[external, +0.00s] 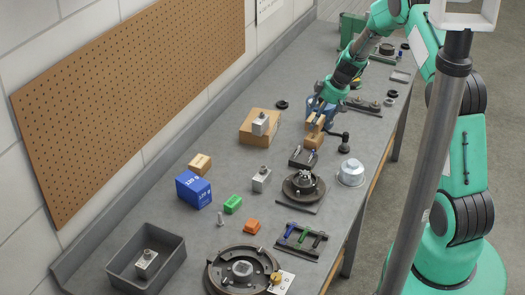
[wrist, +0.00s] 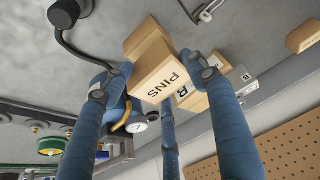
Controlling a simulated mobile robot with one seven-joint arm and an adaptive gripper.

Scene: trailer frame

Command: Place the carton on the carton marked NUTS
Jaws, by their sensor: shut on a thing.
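My gripper (external: 317,113) is shut on a small tan carton, whose label reads PINS in the wrist view (wrist: 168,80). The blue fingers press it from two sides. In the external view, tan carton surfaces (external: 313,140) show below the fingers; I cannot tell whether a second carton stands under the held one. A larger tan carton (external: 260,137) stands to the left on the bench, with a grey metal block (external: 260,123) at it. Behind the held carton, the wrist view shows a tan carton with a partly hidden label ending in R (wrist: 189,96). No NUTS label is readable.
A small tan carton (external: 200,163) and a blue 120 g box (external: 193,190) stand nearer the camera. A crank handle (external: 340,140) and a blue vessel with a gauge (wrist: 112,95) are close to my gripper. The pegboard wall (external: 135,90) borders the bench.

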